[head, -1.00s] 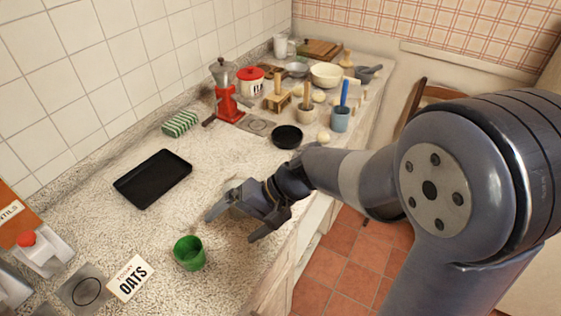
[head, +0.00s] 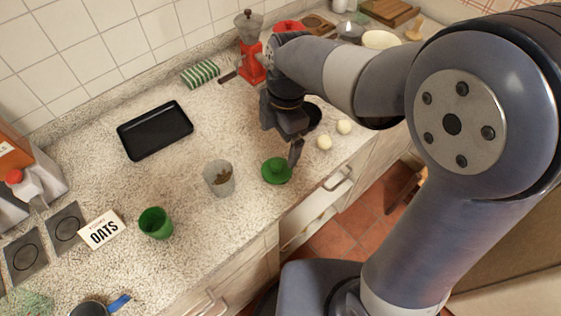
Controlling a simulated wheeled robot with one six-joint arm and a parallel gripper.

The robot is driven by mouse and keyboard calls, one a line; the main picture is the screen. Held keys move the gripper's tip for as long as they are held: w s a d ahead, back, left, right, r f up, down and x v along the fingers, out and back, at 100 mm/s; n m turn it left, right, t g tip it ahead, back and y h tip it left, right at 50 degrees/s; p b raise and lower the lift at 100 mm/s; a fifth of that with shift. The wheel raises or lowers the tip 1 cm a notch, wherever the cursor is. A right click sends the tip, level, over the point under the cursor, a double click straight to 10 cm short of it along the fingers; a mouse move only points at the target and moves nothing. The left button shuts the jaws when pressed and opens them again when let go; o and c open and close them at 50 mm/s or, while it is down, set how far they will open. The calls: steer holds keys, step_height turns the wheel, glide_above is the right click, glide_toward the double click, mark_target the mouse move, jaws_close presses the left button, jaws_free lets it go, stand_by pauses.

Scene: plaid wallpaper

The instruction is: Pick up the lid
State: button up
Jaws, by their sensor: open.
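A round green lid (head: 277,171) with a raised knob lies flat on the speckled counter, right of the middle. My gripper (head: 283,140) is open and empty. It points downward just behind and above the lid, with one fingertip close to the lid's upper right edge. I cannot tell whether that fingertip touches it. A clear jar (head: 219,179) with brown contents stands left of the lid, its top open. A green cup (head: 155,223) stands further left.
A black tray (head: 155,130) lies at the back left. Pale balls (head: 324,142) and a dark dish (head: 313,115) are near my gripper. A red grinder (head: 251,62) stands behind. The counter between tray and jar is clear.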

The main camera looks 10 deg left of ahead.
mark_target(277, 164)
steer(key=f, duration=0.6)
steer(key=s+f+p, duration=0.1)
steer(key=f, duration=0.2)
steer(key=shift+a+f, duration=0.15)
steer(key=shift+a, duration=0.1)
steer(key=shift+c, duration=0.6)
steer(key=c, duration=0.9)
